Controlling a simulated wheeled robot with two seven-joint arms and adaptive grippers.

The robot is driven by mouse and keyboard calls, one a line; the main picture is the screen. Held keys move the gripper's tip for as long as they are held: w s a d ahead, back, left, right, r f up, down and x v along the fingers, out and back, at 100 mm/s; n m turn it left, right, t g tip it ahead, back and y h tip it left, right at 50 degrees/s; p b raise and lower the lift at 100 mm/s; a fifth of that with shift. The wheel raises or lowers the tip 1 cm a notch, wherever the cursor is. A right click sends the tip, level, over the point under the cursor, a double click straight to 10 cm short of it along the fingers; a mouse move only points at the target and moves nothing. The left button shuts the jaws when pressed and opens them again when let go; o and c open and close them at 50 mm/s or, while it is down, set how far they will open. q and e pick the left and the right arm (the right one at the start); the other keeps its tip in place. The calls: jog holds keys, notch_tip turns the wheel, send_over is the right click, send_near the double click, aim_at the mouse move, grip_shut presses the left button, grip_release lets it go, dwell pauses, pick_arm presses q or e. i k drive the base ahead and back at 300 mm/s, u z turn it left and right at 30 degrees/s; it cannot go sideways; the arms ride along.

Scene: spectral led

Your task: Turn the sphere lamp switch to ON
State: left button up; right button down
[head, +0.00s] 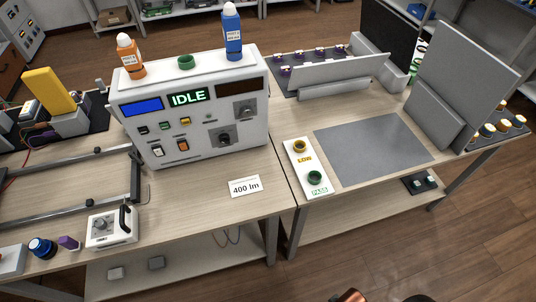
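A white instrument box (258,125) stands on the left bench with its sloped front panel towards me. Its green display (188,97) reads IDLE, beside a blue screen (141,107) and a dark screen (229,88). Low on the panel are an orange-marked rocker switch (183,146) and another small switch (157,151). Two dark rotary knobs, an upper one (245,110) and a lower one (223,138), sit at the right. The labels are too small to read, so I cannot tell which is the sphere lamp switch or its position.
A 400 lm card (245,187) lies before the box. A small white device (112,228) with a black handle stands at the left front. Bottles (232,35) stand on the box. A LOW/PASS plate (305,168) and a grey mat (375,150) lie on the right bench.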

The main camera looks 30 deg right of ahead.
aim_at(159, 152)
jog(key=u, duration=1.25)
jog(key=k, duration=0.45)
jog(key=z, duration=0.6)
